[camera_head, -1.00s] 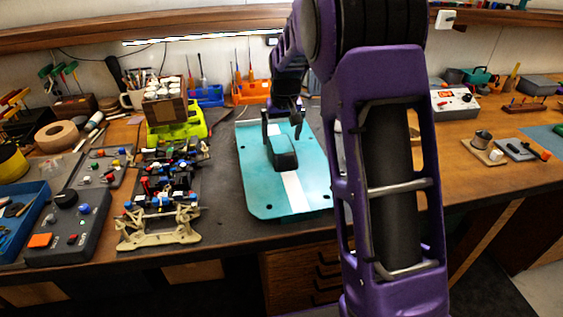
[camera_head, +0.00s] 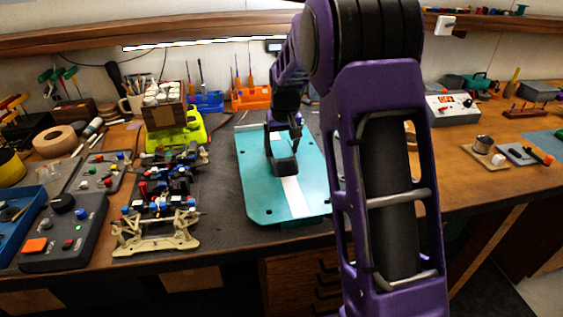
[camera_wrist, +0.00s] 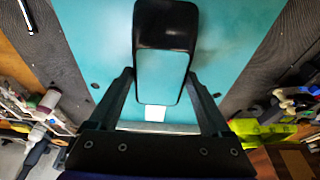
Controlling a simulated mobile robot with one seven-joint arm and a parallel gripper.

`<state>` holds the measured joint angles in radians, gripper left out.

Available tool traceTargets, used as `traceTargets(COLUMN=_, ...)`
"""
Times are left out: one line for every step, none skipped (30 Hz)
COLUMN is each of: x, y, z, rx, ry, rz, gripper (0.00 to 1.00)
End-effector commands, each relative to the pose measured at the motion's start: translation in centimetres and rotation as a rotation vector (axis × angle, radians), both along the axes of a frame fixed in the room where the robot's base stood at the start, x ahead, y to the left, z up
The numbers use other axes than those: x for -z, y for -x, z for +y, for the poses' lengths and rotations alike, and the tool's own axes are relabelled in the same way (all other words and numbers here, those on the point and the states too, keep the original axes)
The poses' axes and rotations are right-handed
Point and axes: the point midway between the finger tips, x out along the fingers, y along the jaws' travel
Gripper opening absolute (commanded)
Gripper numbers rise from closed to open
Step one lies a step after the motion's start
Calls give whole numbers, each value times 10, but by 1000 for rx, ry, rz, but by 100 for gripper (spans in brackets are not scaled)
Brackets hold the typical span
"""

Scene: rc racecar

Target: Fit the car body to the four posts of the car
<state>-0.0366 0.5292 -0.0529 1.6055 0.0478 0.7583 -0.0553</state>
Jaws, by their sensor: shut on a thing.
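The car body (camera_head: 255,200) is a flat teal panel with a white stripe, corner holes and a raised black cabin. It lies level over the dark mat, right of the car; I cannot tell whether it touches the mat. The car (camera_head: 158,235) is an open chassis with a beige front end and blue, red and black parts; its posts are hard to pick out. My gripper (camera_wrist: 160,80) is shut on the body's cabin, one finger along each side in the wrist view. It also shows from above in the head view (camera_head: 283,150).
A grey control box (camera_head: 62,238) and blue tray (camera_head: 18,222) lie left of the car. A lime-green stand (camera_head: 178,138) with a box of white-topped jars (camera_head: 163,105) is behind it. A narrow strip of mat separates car and body.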

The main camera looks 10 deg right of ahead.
Motion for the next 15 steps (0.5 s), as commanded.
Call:
traceTargets(x=0, y=0, z=0, rx=0, ry=0, rz=-1, gripper=27)
traceTargets(x=-1, y=0, z=0, rx=0, ry=0, rz=-1, gripper=27)
traceTargets(x=-1, y=0, z=0, rx=0, ry=0, rz=-1, gripper=27)
traceTargets(x=-1, y=0, z=0, rx=0, ry=0, rz=-1, gripper=27)
traceTargets(x=-1, y=0, z=0, rx=0, ry=0, rz=-1, gripper=27)
traceTargets(x=-2, y=0, z=0, rx=0, ry=0, rz=-1, gripper=27)
traceTargets(x=-2, y=0, z=0, rx=0, ry=0, rz=-1, gripper=27)
traceTargets(x=-3, y=0, z=0, rx=0, ry=0, rz=-1, gripper=27)
traceTargets(x=-4, y=0, z=0, rx=0, ry=0, rz=-1, gripper=27)
traceTargets(x=-4, y=0, z=0, rx=0, ry=0, rz=-1, gripper=27)
traceTargets(x=-5, y=0, z=0, rx=0, ry=0, rz=-1, gripper=27)
traceTargets(x=-6, y=0, z=0, rx=0, ry=0, rz=-1, gripper=27)
traceTargets(x=-7, y=0, z=0, rx=0, ry=0, rz=-1, gripper=27)
traceTargets(x=-7, y=0, z=0, rx=0, ry=0, rz=-1, gripper=27)
traceTargets(x=-8, y=0, z=0, rx=0, ry=0, rz=-1, gripper=27)
